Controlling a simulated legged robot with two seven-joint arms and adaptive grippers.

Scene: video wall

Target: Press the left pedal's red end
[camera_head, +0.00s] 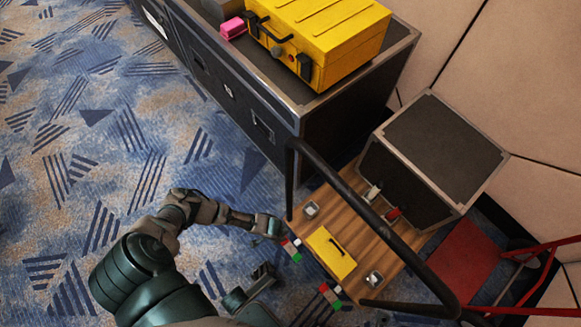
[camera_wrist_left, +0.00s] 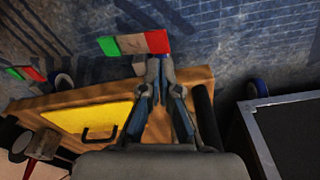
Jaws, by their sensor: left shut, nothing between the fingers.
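The left pedal (camera_head: 292,250) is a small rocker at the cart's near edge, with a red end (camera_head: 288,242) and a green end (camera_head: 296,257). It also shows in the left wrist view, where its red end (camera_wrist_left: 157,41) lies just beyond my fingertips. My left gripper (camera_head: 278,236) is shut and empty. In the wrist view its fingertips (camera_wrist_left: 163,60) are close to the red end; whether they touch it I cannot tell. A second red-and-green pedal (camera_head: 330,295) sits farther right.
The wooden cart (camera_head: 330,205) has a black push handle (camera_head: 375,215) and a yellow panel (camera_head: 331,253). A black flight case (camera_head: 435,155) stands behind it. A yellow toolbox (camera_head: 325,35) sits on the long black case. Open carpet (camera_head: 90,130) lies to the left.

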